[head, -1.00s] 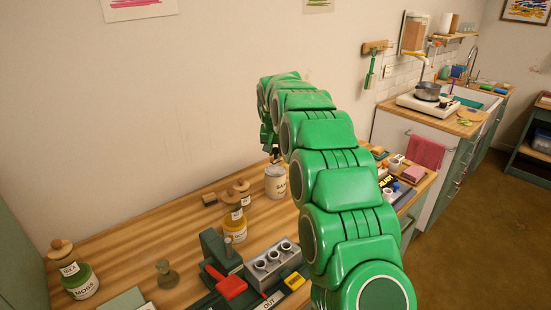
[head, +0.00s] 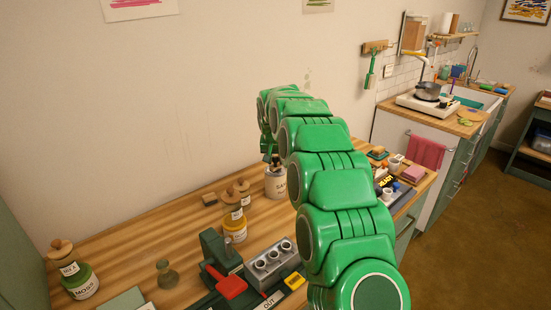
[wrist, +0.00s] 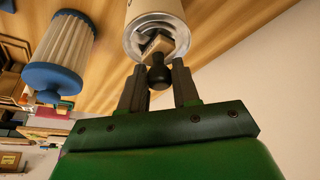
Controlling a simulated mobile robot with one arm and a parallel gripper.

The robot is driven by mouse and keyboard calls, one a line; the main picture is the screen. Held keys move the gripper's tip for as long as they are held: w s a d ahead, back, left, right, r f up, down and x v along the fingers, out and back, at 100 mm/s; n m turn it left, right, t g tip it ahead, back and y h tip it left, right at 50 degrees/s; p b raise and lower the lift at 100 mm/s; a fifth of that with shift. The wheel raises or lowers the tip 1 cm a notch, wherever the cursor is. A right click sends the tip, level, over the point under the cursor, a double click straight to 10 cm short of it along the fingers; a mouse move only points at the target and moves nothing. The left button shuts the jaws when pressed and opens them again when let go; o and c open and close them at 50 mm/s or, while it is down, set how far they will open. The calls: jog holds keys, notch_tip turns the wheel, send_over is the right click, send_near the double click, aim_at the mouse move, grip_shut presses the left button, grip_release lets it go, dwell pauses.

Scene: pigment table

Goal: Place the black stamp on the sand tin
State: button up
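The black stamp (wrist: 158,77) has a dark rounded knob and a pale wooden block. In the wrist view it is between my gripper's fingertips (wrist: 159,82), which sit close on both sides of the knob. Its block is over the round metal-rimmed top of the sand tin (wrist: 152,12); I cannot tell whether it fully rests there. In the head view the cream, labelled tin (head: 274,186) stands upright on the wooden table, just below my gripper (head: 268,157). My arm hides part of that area.
A ribbed white cylinder with a blue cap (wrist: 60,55) is near my gripper in the wrist view. Yellow (head: 234,228) and green (head: 80,283) stoppered bottles, a grey block with holes (head: 272,265) and a red-handled press (head: 228,285) stand on the table. Bare wood lies back left.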

jog(key=o, duration=0.3)
jog(key=shift+r, duration=0.15)
jog(key=v, duration=1.1)
jog(key=s+d+r+g, duration=0.1)
jog(key=s+d+r, duration=0.2)
jog(key=s+d, duration=0.6)
jog(key=s+d+f+g, duration=0.1)
jog(key=s+d, duration=0.3)
jog(key=s, duration=1.3)
jog(key=s+d+f+g, duration=0.2)
jog(key=s+d+f, duration=0.1)
jog(key=s, duration=1.4)
jog(key=s+d+f+g, duration=0.2)
jog(key=s+d, duration=0.3)
jog(key=s, duration=1.2)
jog(key=shift+s+d, duration=0.25)
jog(key=shift+d, duration=0.1)
